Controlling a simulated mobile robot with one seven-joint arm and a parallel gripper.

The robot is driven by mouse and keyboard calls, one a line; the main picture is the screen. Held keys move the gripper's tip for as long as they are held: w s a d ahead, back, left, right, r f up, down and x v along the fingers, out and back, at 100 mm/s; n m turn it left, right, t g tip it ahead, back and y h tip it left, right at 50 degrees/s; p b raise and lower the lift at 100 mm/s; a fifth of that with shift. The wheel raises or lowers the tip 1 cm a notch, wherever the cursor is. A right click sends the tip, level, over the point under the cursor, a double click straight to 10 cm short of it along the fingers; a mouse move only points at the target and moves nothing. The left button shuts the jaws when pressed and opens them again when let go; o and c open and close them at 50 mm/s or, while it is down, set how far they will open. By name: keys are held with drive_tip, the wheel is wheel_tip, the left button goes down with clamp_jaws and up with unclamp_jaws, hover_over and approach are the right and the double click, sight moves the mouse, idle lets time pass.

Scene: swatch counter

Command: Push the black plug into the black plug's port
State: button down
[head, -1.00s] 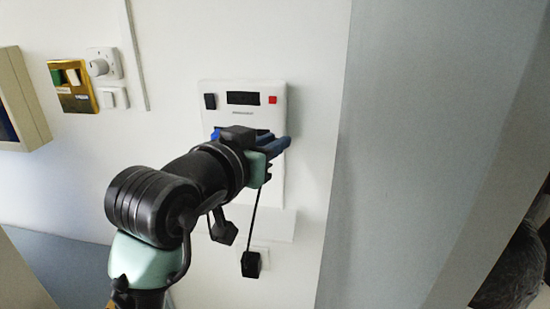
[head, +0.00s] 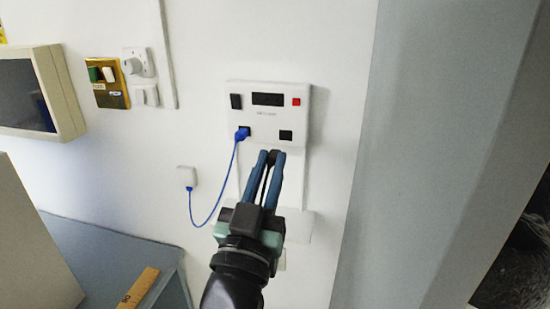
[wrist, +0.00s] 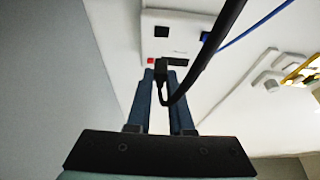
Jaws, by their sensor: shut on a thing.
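The black plug (head: 272,155) is between the blue fingertips of my gripper (head: 270,163), which is shut on it. In the wrist view the plug (wrist: 160,70) shows at the fingertips, with its black cord (wrist: 190,85) looping close to the camera. The white wall panel (head: 310,122) has an empty black port (head: 286,135) at its lower right; it also shows in the wrist view (wrist: 161,31). In the head view the plug appears below and a little left of this port, apart from it. The depth gap to the panel is hard to tell.
A blue plug (head: 243,133) sits in the panel's lower left port, its blue cord running to a white wall box (head: 187,177). A black switch (head: 236,101), dark display (head: 268,99) and red button (head: 296,102) are above. A grey upright surface (head: 430,150) stands to the right.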

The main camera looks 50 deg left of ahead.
drive_tip(key=w+a, duration=0.2)
drive_tip(key=w+a+p, duration=0.1)
drive_tip(key=w, duration=0.1)
drive_tip(key=shift+w+a, duration=0.25)
drive_tip(key=shift+a, duration=0.15)
idle(0.4)
drive_tip(key=shift+f+b, duration=0.1)
drive_tip(key=shift+b, duration=0.55)
idle(1.9)
drive_tip(key=shift+w+a, duration=0.35)
drive_tip(key=shift+w, duration=0.05)
idle(0.5)
drive_tip(key=c, duration=0.7)
unclamp_jaws()
